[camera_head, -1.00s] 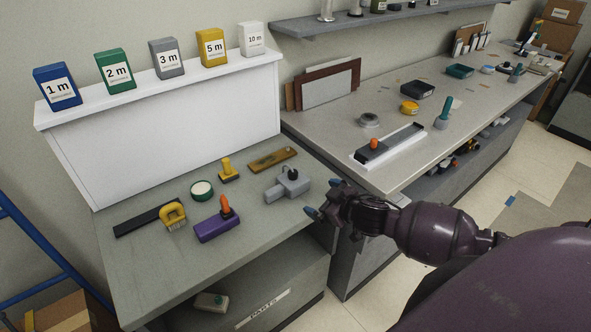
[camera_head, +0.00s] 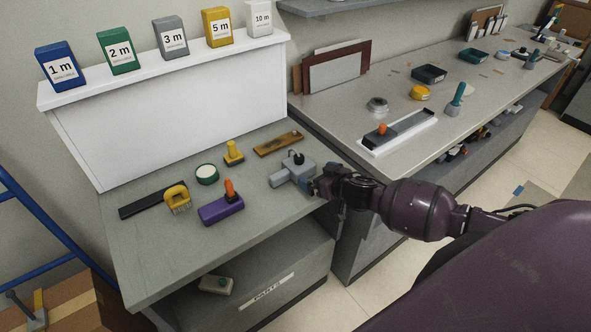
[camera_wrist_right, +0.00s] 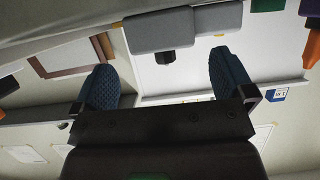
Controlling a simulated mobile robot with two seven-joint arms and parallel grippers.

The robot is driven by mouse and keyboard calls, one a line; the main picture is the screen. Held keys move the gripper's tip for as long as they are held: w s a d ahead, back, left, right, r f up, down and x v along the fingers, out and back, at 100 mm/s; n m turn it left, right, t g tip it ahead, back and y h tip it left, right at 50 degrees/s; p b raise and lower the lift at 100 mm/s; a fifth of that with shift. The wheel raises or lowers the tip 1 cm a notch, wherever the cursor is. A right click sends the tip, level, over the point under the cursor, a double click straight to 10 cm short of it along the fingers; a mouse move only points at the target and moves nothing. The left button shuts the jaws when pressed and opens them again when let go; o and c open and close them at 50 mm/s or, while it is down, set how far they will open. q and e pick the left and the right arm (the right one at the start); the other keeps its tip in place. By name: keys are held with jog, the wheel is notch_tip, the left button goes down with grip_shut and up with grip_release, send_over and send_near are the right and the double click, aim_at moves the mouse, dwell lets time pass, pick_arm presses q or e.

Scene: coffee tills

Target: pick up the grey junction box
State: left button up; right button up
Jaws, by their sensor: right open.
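The grey junction box (camera_head: 297,167) sits on the near bench, close to its right edge, with a dark knob-like part on top and a lighter block at its left. In the right wrist view the box (camera_wrist_right: 160,31) lies just beyond my fingertips, roughly across the gap between them. My right gripper (camera_head: 308,187) is at the right side of the box in the head view, open, with nothing between its blue fingers (camera_wrist_right: 165,76). Whether a finger touches the box cannot be told. My left gripper is not in view.
On the same bench are a purple block with an orange knob (camera_head: 221,210), a yellow brush (camera_head: 177,198), a round green-rimmed tin (camera_head: 206,174), a yellow stamp (camera_head: 234,153) and a brown level-like bar (camera_head: 278,144). The white ledge (camera_head: 170,130) stands behind.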

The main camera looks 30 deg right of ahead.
aim_at(307, 171)
jog(key=shift+x, duration=2.5)
jog(key=shift+r, duration=0.1)
jog(key=c, duration=0.8)
